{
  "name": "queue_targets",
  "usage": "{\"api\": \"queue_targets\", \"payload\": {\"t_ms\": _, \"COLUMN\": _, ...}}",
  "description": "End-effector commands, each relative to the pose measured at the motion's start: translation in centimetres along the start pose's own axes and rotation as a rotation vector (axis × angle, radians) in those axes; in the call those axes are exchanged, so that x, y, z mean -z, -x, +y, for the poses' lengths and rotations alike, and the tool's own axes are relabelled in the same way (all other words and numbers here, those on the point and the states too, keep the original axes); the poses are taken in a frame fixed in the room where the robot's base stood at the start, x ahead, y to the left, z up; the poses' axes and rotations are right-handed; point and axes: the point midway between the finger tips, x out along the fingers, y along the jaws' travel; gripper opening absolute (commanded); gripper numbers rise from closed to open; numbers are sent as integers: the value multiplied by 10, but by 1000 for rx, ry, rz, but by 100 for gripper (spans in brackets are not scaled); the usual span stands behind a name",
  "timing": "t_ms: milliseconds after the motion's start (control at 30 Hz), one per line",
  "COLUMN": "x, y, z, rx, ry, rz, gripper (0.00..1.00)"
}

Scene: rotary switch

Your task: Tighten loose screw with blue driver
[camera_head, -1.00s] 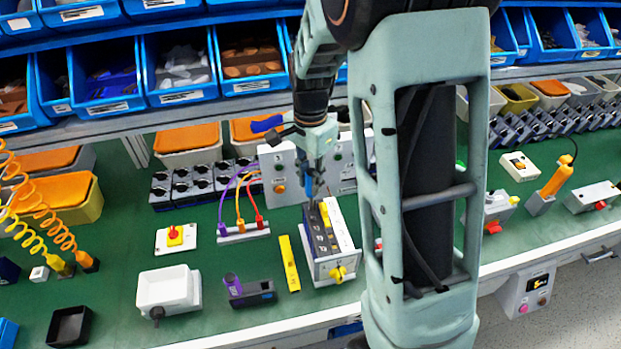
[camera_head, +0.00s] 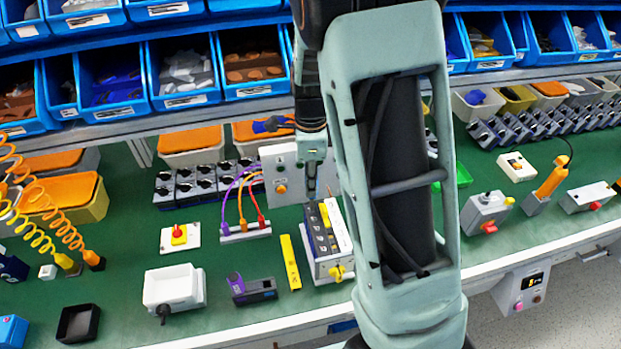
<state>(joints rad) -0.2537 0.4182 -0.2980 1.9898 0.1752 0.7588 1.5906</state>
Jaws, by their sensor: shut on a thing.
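My gripper (camera_head: 312,180) points down just behind and above the upper left end of a box (camera_head: 325,267) with a dark top panel, a white strip and a yellow knob on its front. It is shut on a slim, dark bluish piece that looks like the blue driver; its outline is small and partly hidden by the fingers. I cannot tell whether its tip touches the box. The loose screw is too small to make out.
A grey panel box (camera_head: 279,180) stands close behind my gripper. Left of the box are a yellow strip (camera_head: 290,262), a purple-and-black device (camera_head: 252,290), a terminal block with cables (camera_head: 245,232) and a white tray (camera_head: 173,288).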

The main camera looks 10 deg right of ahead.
Motion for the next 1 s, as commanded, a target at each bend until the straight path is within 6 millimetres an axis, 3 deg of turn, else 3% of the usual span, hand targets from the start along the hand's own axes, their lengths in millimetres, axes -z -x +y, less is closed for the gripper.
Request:
{"api": "queue_targets", "payload": {"t_ms": 67, "x": 0, "y": 4, "z": 2, "rx": -5, "ry": -108, "rz": 3, "gripper": 0}}
{"api": "queue_targets", "payload": {"t_ms": 167, "x": 0, "y": 0, "z": 1, "rx": -3, "ry": -96, "rz": 1, "gripper": 0}}
{"api": "queue_targets", "payload": {"t_ms": 1000, "x": 0, "y": 42, "z": 0, "rx": 0, "ry": -91, "rz": -1, "gripper": 0}}
